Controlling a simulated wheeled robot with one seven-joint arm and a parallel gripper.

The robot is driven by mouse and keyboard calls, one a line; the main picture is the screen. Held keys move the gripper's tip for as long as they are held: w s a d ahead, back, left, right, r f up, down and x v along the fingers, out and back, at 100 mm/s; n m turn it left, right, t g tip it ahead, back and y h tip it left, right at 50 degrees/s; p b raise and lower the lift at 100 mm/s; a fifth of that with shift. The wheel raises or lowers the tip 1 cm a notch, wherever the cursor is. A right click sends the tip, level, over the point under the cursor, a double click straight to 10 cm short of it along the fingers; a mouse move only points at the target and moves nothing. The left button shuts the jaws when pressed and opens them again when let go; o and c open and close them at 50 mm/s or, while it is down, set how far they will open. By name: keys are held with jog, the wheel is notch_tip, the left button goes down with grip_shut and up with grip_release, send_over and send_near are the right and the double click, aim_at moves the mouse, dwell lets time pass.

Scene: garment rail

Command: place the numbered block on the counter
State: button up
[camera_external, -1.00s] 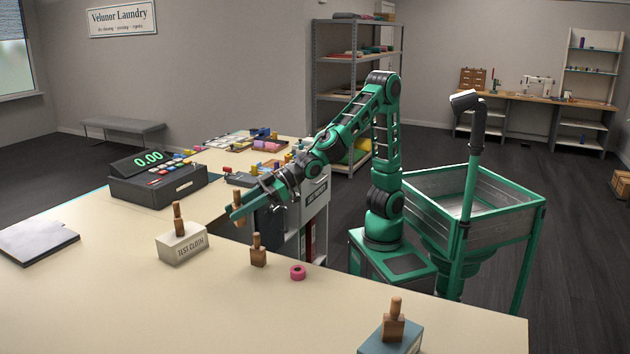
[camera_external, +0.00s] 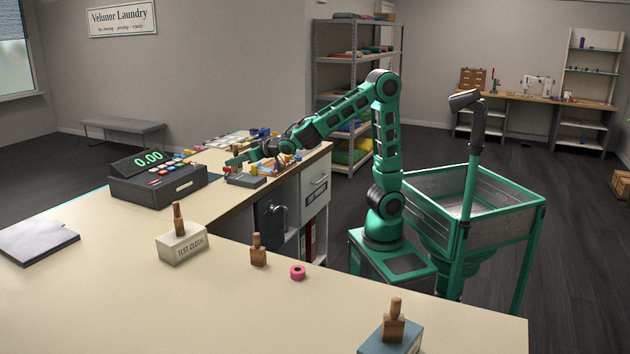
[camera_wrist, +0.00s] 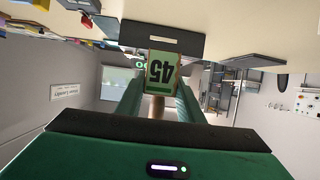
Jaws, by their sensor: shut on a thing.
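My gripper (camera_wrist: 148,95) is shut on the numbered block (camera_wrist: 161,72) in the wrist view. The block shows a green face marked 45, upside down, with a wooden handle between my fingers. In the external view my gripper (camera_external: 240,160) is over the back section of the counter, beside the cash register; the block cannot be made out clearly there. The pale counter (camera_external: 110,290) fills the front. It also shows at the top of the wrist view (camera_wrist: 245,25).
Small coloured items crowd the back section. The front counter has wide bare areas.

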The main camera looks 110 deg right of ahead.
aim_at(239, 170)
jog(key=shift+m+g, duration=0.3)
jog(key=shift+g, duration=0.1)
jog(key=f, duration=0.1)
jog(key=d+f, duration=0.1)
jog(key=f, duration=0.1)
jog(key=s+d+f, duration=0.1)
jog(key=shift+f, duration=0.15)
jog(key=shift+d+f, duration=0.2)
jog(key=shift+f, duration=0.2)
jog(key=d+f, duration=0.2)
jog(key=d, duration=0.1)
jog(key=d+f, duration=0.2)
jog(key=d, duration=0.2)
jog(key=d+f, duration=0.2)
jog(key=d, duration=0.2)
jog(key=shift+w+d+f, duration=0.1)
jog(key=shift+w+f, duration=0.25)
jog(key=shift+f, duration=2.05)
jog(key=o, duration=1.1)
jog(key=shift+f, duration=0.1)
jog(key=shift+c, duration=0.2)
